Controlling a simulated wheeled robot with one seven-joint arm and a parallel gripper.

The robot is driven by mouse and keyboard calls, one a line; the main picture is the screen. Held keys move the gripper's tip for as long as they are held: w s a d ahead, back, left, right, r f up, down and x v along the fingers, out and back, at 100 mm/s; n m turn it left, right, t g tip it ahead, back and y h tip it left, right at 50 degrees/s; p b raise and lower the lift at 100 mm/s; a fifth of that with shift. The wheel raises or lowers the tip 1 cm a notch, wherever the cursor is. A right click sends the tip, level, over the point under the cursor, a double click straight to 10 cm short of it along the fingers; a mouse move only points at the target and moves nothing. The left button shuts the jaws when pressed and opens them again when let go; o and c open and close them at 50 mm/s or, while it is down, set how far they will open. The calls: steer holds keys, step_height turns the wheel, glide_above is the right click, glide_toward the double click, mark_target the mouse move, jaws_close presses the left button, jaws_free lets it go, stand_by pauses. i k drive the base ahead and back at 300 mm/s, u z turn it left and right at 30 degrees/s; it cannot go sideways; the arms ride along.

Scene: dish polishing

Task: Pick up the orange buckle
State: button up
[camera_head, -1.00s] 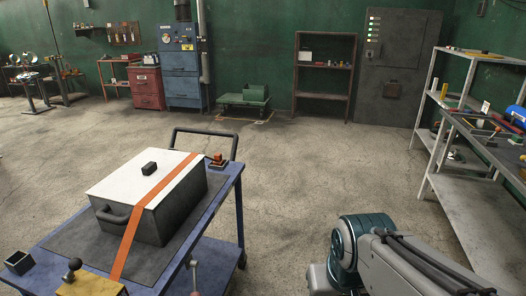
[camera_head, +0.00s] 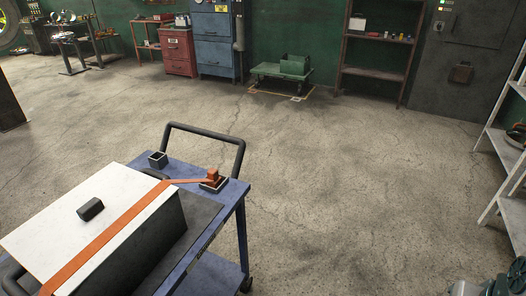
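The orange buckle (camera_head: 212,175) is a small block at the far right corner of the blue cart (camera_head: 233,192). It sits on or in a small dark-edged holder (camera_head: 214,185). An orange strap (camera_head: 112,232) crosses the white lid (camera_head: 60,215) of a dark box, and its far end reaches toward the buckle. I cannot tell whether strap and buckle are joined. My gripper is not in view; only a teal part of my arm shows at the bottom right corner.
A small dark open box (camera_head: 158,160) stands at the cart's far edge, near the black push handle (camera_head: 205,133). A dark block (camera_head: 90,209) rests on the lid. Open concrete floor (camera_head: 340,190) lies right of the cart. A grey shelf (camera_head: 505,150) stands at the right edge.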

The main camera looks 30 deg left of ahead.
mark_target(213, 173)
steer(key=u, duration=0.5)
steer(key=i, duration=0.95)
steer(key=u, duration=1.5)
steer(key=i, duration=0.85)
steer(key=u, duration=0.1)
